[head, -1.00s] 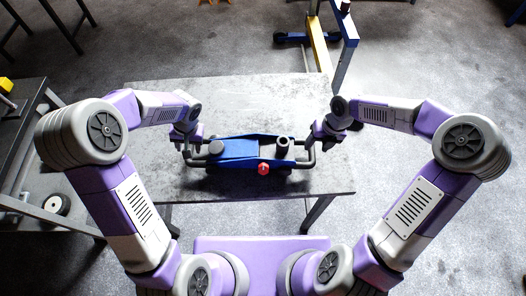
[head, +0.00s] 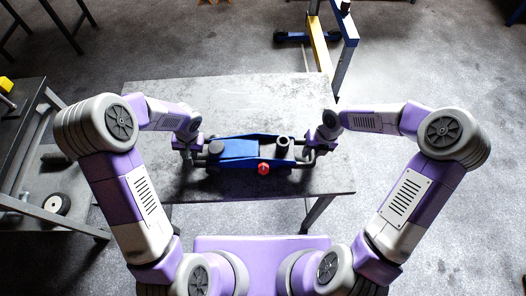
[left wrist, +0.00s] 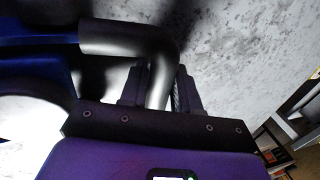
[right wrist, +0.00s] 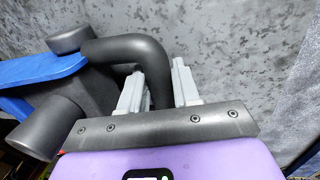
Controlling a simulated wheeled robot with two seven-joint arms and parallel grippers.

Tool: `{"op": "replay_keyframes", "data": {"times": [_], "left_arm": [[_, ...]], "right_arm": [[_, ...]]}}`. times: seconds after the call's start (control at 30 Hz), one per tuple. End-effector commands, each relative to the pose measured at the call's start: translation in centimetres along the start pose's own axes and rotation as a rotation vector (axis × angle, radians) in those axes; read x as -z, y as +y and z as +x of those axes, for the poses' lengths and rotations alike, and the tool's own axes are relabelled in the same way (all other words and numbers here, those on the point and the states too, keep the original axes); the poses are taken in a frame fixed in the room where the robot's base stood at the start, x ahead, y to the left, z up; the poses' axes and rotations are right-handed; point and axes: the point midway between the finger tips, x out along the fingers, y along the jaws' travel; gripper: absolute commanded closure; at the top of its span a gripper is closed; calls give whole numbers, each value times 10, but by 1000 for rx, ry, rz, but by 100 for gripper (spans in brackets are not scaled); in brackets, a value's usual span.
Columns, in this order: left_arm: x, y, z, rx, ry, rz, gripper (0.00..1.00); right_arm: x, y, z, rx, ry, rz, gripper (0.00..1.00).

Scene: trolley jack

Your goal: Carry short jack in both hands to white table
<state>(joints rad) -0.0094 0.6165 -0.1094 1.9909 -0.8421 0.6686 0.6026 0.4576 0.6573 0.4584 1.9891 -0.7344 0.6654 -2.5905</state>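The short jack (head: 237,149) is a low blue body with a red knob and a grey tube handle at each end. It sits level over the middle of the grey table top (head: 230,98); I cannot tell whether it bears on the surface. My left gripper (head: 190,151) is at its left end. In the left wrist view its fingers (left wrist: 161,90) lie closely on both sides of the bent tube (left wrist: 130,40). My right gripper (head: 314,145) is at the right end. In the right wrist view its fingers (right wrist: 158,90) closely flank the other tube (right wrist: 125,50).
A grey metal trolley (head: 40,130) stands at the left. A blue and yellow hoist frame (head: 345,55) stands behind the table at the right. Open floor (head: 440,60) lies to the right. I cannot identify a white table.

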Motion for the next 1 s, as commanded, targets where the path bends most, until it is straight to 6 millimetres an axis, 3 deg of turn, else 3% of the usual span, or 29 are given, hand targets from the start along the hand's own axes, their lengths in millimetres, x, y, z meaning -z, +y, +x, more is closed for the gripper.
{"op": "replay_keyframes", "data": {"times": [0.1, 1.0], "left_arm": [[0, 0, 0, 0, 0, 0, 100], [0, 0, 0, 0, 0, 0, 100]], "right_arm": [[0, 0, 0, 0, 0, 0, 100], [0, 0, -1, 0, -1, 0, 100]]}}
